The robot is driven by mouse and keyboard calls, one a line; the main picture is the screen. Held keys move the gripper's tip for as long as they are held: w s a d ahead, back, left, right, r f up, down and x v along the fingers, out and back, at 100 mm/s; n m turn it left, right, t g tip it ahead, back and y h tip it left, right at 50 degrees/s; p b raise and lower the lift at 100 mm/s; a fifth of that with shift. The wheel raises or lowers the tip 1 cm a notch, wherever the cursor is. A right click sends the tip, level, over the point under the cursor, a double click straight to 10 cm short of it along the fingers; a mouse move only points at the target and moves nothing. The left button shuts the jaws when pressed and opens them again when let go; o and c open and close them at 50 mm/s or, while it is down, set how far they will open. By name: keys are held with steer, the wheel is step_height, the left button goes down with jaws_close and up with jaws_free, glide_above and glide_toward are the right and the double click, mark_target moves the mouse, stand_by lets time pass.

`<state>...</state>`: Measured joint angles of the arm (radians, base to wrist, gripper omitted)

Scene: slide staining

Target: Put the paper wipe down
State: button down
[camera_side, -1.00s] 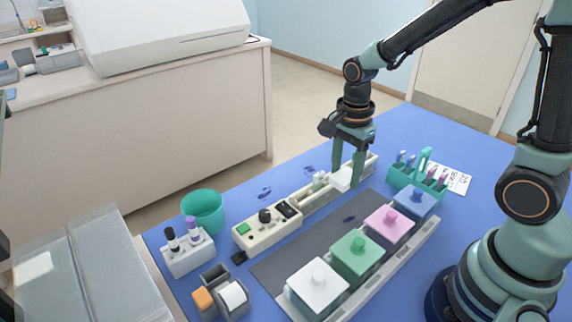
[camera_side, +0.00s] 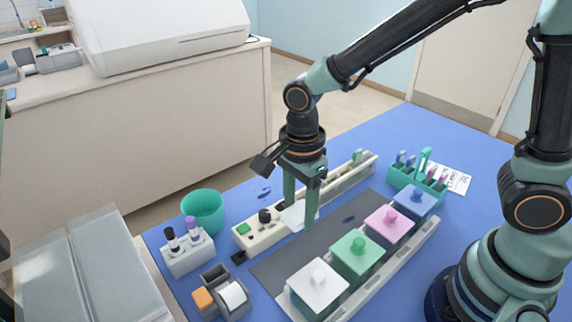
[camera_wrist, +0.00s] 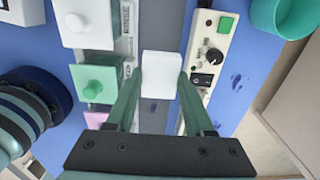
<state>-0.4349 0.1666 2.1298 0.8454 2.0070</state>
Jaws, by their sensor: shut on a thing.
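My gripper (camera_side: 301,205) is shut on the white paper wipe (camera_side: 293,214). In the wrist view the wipe (camera_wrist: 160,75) is a white square between the tips of my two green fingers (camera_wrist: 160,92). In the side view the wipe is partly hidden by the fingers, beside the cream control box (camera_side: 258,236) and near the edge of the dark grey mat (camera_side: 285,262). I cannot tell how high the wipe is above the surface.
Lidded jars in white (camera_side: 318,290), green (camera_side: 356,257), pink (camera_side: 388,228) and blue (camera_side: 414,203) stand in a row. A teal cup (camera_side: 203,213), a marker holder (camera_side: 188,255) and a tape dispenser (camera_side: 233,299) are at left. A green rack (camera_side: 405,180) is at right.

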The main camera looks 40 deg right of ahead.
mark_target(297, 255)
step_height(297, 255, down, 11)
steer(key=shift+f, duration=0.1)
stand_by(0.4)
steer(key=shift+c, duration=1.4)
jaws_free()
steer(key=shift+f, duration=0.1)
step_height(297, 255, up, 12)
steer(key=shift+r, duration=0.15)
steer(key=s+d+r+n+t, duration=0.3)
steer(key=d+r+n+t, duration=0.2)
steer(key=d+r+n, duration=0.7)
steer(key=shift+d+r+n+t, duration=0.25)
steer(key=shift+d+n, duration=1.1)
steer(key=shift+n, duration=1.65)
